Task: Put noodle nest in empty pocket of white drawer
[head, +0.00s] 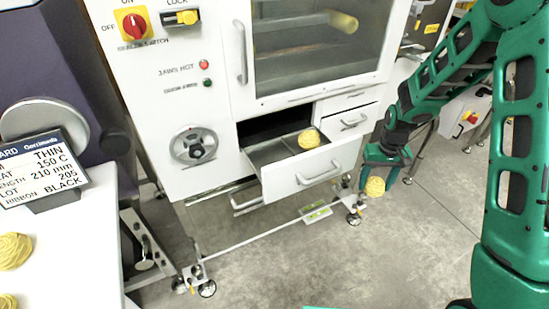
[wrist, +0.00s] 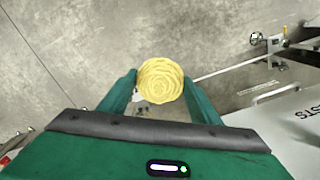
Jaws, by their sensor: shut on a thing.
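My gripper (head: 385,172) is shut on a yellow noodle nest (head: 375,187), which hangs below its fingers to the right of the open drawer. The wrist view shows the same nest (wrist: 160,80) between the two green fingers, over the grey floor. The white drawer (head: 318,176) is pulled out of the white cabinet. One yellow nest (head: 309,138) sits in its right rear part. A divider shows inside, and the left part (head: 268,153) looks empty. The drawer's front wall hides some of its floor.
The cabinet (head: 170,90) has a handwheel, switches and a window above the drawer. A closed drawer (head: 352,122) is beside the open one. More nests (head: 14,250) lie on a white surface at left, near a label display (head: 45,170). Bare floor lies in front.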

